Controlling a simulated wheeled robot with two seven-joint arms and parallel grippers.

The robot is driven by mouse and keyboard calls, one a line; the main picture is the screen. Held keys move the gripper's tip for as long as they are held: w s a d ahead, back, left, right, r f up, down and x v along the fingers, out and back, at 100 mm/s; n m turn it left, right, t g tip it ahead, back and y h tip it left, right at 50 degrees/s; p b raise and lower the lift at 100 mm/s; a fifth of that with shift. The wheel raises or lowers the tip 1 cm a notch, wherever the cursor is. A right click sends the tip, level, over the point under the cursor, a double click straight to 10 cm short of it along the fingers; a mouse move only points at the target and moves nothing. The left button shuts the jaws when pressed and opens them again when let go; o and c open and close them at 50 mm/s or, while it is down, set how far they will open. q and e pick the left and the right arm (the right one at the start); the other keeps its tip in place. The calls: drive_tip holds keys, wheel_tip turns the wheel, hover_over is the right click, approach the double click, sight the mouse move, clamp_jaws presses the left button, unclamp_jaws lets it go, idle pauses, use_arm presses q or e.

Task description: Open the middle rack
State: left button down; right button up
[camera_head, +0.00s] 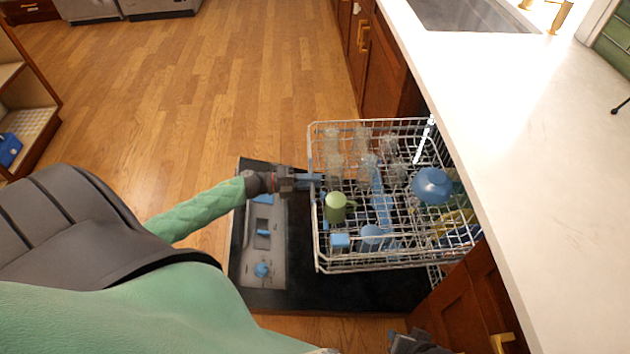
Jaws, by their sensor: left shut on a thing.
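The middle rack (345,267) is a silver wire basket, pulled well out of the dishwasher over its lowered door (330,296). My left gripper (313,181) reaches in from the left and is shut on the rack's front edge, near the middle of that side. The rack holds a green mug (336,206), a blue bowl (432,185), other blue dishes and several clear glasses (360,140). The rack's right end is under the counter edge. My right gripper (420,342) shows only partly at the bottom edge, and its jaws are unclear.
The white counter (540,170) runs down the right side above wooden cabinets (385,70). The wooden floor (190,90) is clear to the upper left. A shelf unit (28,100) stands at the far left.

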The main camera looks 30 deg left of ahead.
use_arm(q)
drive_tip(key=c, duration=1.2)
unclamp_jaws()
drive_tip(key=shift+c, duration=0.2)
drive_tip(key=b+v, duration=0.1)
drive_tip(key=v, duration=0.6)
drive_tip(key=shift+s+a, duration=0.25)
drive_tip(key=shift+a, duration=0.05)
use_arm(e)
wheel_tip(320, 180, down, 6)
drive_tip(key=shift+w+a+t, duration=0.3)
drive_tip(key=shift+w, duration=0.05)
drive_tip(key=shift+w+r, duration=0.15)
drive_tip(key=shift+r, duration=0.05)
